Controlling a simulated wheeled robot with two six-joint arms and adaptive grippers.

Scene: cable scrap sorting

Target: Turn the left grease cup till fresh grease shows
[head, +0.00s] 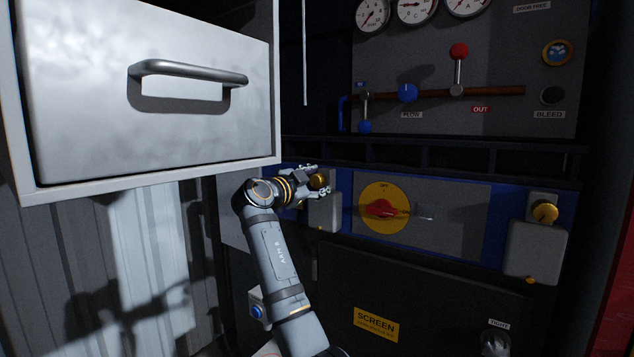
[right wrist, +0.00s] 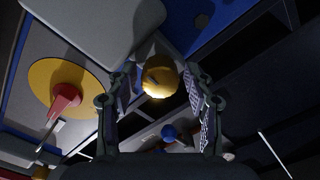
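The left grease cup is a round brass cap (head: 319,181) above a small grey housing (head: 326,214) on the blue band of the machine. My right gripper (head: 321,179) is at this cup in the head view. In the right wrist view the cap (right wrist: 160,77) sits between the two fingers of my right gripper (right wrist: 160,80). The fingers are open, one on each side, with narrow gaps to the cap. No grease can be made out; the gripper partly hides the cup in the head view. My left gripper is in neither view.
A second brass cup (head: 544,212) stands over a grey housing (head: 537,250) at the right. A red switch on a yellow disc (head: 383,208) lies between the cups. A large metal drawer front (head: 150,95) juts out at upper left. A dark railing (head: 430,155) runs above.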

